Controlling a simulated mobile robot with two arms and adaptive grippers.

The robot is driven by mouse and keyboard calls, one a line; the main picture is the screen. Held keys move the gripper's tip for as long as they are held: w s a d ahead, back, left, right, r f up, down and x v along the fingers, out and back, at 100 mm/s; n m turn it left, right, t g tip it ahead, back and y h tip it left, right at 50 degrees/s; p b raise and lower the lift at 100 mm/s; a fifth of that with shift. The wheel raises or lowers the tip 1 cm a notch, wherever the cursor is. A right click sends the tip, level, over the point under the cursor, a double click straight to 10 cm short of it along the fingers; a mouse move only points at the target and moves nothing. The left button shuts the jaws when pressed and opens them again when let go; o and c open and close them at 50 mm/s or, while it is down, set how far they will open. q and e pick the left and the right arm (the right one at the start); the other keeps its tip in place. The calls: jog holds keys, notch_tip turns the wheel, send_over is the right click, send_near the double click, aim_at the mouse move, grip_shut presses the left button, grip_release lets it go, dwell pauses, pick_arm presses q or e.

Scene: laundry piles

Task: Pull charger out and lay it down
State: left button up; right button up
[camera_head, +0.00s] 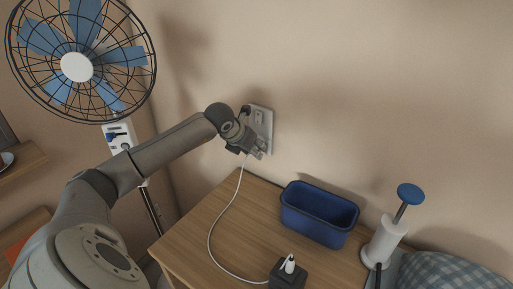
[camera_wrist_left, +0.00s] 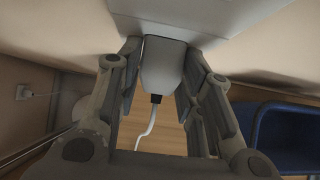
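The white charger (camera_wrist_left: 165,68) sits against the wall outlet plate (camera_head: 262,128), with its white cable (camera_wrist_left: 146,130) leaving its near end. My left gripper (camera_head: 255,148) is at the outlet. In the left wrist view my left gripper (camera_wrist_left: 164,62) has a finger close along each side of the charger and appears closed on it. In the head view the gripper mostly hides the charger. The cable (camera_head: 211,232) hangs down and curves across the wooden table (camera_head: 195,245). My right gripper is in neither view.
On the table stand a blue bin (camera_head: 318,226), a dark block (camera_head: 287,275) with a white tip, and a white cylinder (camera_head: 384,243) with a blue knob. A fan (camera_head: 78,67) stands left, near my arm. The table is clear left of the bin apart from the cable.

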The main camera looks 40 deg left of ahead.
pick_arm(q)
grip_shut()
jog(key=shift+s+f, duration=0.1)
jog(key=shift+s, duration=0.1)
jog(key=shift+s+d+b, duration=0.15)
jog(key=shift+s+b, duration=0.85)
jog(key=shift+s, duration=0.15)
jog(key=shift+s+d+b, duration=0.15)
jog(key=shift+s+b, duration=0.8)
jog(key=shift+s, duration=0.2)
